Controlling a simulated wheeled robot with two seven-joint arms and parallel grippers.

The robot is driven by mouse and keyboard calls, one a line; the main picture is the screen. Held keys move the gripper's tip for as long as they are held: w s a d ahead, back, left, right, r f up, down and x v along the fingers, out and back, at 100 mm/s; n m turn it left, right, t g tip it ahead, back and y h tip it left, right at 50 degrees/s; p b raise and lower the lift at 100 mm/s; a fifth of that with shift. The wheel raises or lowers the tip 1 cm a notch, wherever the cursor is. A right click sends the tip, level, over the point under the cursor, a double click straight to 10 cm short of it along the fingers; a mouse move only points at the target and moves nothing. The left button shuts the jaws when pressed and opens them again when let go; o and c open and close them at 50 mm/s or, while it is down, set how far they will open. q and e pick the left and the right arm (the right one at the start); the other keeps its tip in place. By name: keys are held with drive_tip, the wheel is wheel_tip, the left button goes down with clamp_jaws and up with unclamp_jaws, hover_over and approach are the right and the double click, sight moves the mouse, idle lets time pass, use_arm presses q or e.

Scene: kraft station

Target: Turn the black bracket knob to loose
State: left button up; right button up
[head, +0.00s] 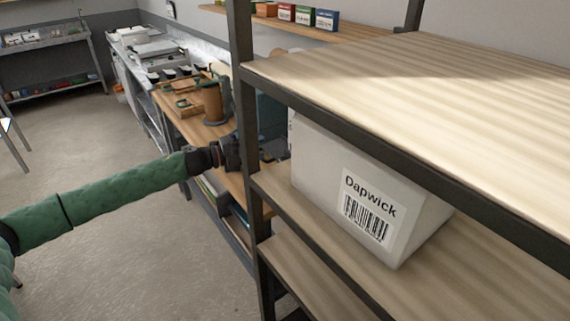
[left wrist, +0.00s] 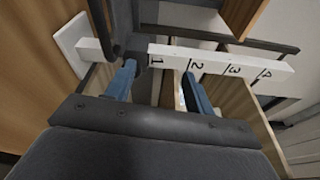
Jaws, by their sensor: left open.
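My left gripper (head: 230,153) reaches in from the left in the head view, at the bench edge behind the shelf post. In the left wrist view its two blue fingers (left wrist: 159,72) stand apart, open, with nothing clearly held between them. A white bar (left wrist: 222,63) with the numbers 1 to 4 crosses just beyond the fingertips. A dark block (left wrist: 136,45) sits at the bar's left part, beside the number 1 and close to the left fingertip. I cannot tell whether this is the black bracket knob, or whether it is touched. My right gripper is not in view.
A shelf rack (head: 240,60) with a dark post stands close on the right. It holds a white Dapwick box (head: 330,160). A wooden bench (head: 190,126) with a brown cylinder (head: 212,103) lies behind the gripper. The floor (head: 120,230) at left is clear.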

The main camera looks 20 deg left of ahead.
sight(272, 161)
use_arm(q)
wheel_tip(272, 161, down, 4)
drive_tip(key=s+r+m+g, duration=0.1)
drive_tip(key=s+m+g, duration=0.1)
drive_tip(key=s+m, duration=0.1)
drive_tip(key=shift+m, duration=0.3)
drive_tip(key=p+x, duration=0.2)
drive_tip(key=x, duration=0.4)
drive_tip(key=shift+w+f+p, duration=0.2)
drive_tip(key=shift+p, duration=0.2)
drive_tip(key=shift+w+d+f, duration=0.25)
drive_tip(key=shift+w+d, duration=0.05)
drive_tip(key=shift+d, duration=0.3)
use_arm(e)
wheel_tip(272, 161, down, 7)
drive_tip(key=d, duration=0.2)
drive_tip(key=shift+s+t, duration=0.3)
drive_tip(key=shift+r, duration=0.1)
use_arm(q)
drive_tip(key=c, duration=0.9)
